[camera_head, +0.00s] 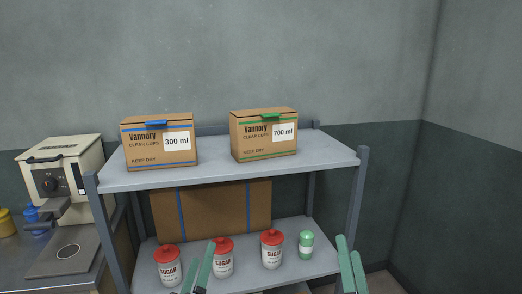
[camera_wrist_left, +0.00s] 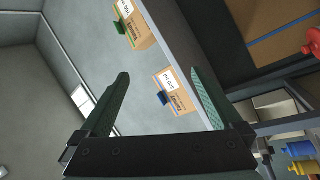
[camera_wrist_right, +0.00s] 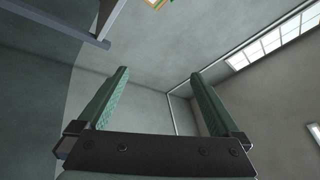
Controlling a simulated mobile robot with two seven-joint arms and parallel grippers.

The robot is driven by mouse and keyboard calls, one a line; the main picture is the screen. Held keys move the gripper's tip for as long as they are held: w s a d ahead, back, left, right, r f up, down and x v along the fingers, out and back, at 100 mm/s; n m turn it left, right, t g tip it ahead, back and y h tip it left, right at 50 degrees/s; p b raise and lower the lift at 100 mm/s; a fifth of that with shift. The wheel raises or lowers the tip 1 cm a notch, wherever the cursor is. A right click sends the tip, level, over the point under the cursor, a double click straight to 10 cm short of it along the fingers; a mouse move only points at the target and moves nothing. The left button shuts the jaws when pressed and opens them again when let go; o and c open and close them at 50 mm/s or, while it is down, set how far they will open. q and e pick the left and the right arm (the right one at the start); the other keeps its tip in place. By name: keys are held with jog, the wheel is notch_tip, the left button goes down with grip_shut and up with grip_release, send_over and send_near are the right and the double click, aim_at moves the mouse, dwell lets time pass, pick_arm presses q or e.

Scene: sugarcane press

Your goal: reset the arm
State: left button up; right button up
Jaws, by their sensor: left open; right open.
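My left gripper (camera_head: 199,268) shows at the bottom of the head view, in front of the shelf's lower board. Its fingers stand apart with nothing between them in the left wrist view (camera_wrist_left: 160,95). My right gripper (camera_head: 352,265) is at the bottom right of the head view, by the shelf's right post. It is open and empty in the right wrist view (camera_wrist_right: 158,90), with only wall and ceiling beyond its fingers.
A grey shelf (camera_head: 230,176) holds a 300 ml cup box (camera_head: 150,155) and a 700 ml cup box (camera_head: 250,148) on top. Several sugar cans (camera_head: 271,252), a green can (camera_head: 306,244) and a large carton (camera_head: 226,205) are below. A press machine (camera_head: 62,178) stands left.

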jog(key=s+a+f+n+g+y+p, duration=0.1)
jog(key=s+a+f+n+g+y, duration=0.15)
jog(key=f+n, duration=0.4)
jog(key=s+a+f+n+g+y+p, duration=0.1)
jog(key=s+a+f+n+g+y, duration=0.2)
jog(key=f, duration=0.6)
pick_arm(q)
jog(key=s+a+f+m+g, duration=0.1)
jog(key=s+f+m+g, duration=0.4)
jog(key=s+f, duration=0.7)
jog(key=s+a+f+m+g+p, duration=0.1)
jog(key=s+f+m+g, duration=0.5)
jog(key=s+f, duration=0.7)
notch_tip(320, 180, down, 2)
jog(key=shift+s+a+f+g, duration=0.1)
jog(key=shift+s+a+g, duration=0.15)
jog(key=shift+a, duration=0.35)
pick_arm(e)
jog(key=s+d+f+n+g+h, duration=0.1)
jog(key=s+d+f+n+g, duration=0.1)
jog(key=s+f+g, duration=0.2)
jog(key=s+d+f+n+g+h, duration=0.1)
jog(key=s+d+f+n+g, duration=0.1)
jog(key=s+f, duration=0.7)
notch_tip(320, 180, down, 5)
jog(key=shift+s+d+f+g+h, duration=0.1)
jog(key=shift+s+d+g+h, duration=0.4)
jog(key=shift+g, duration=0.55)
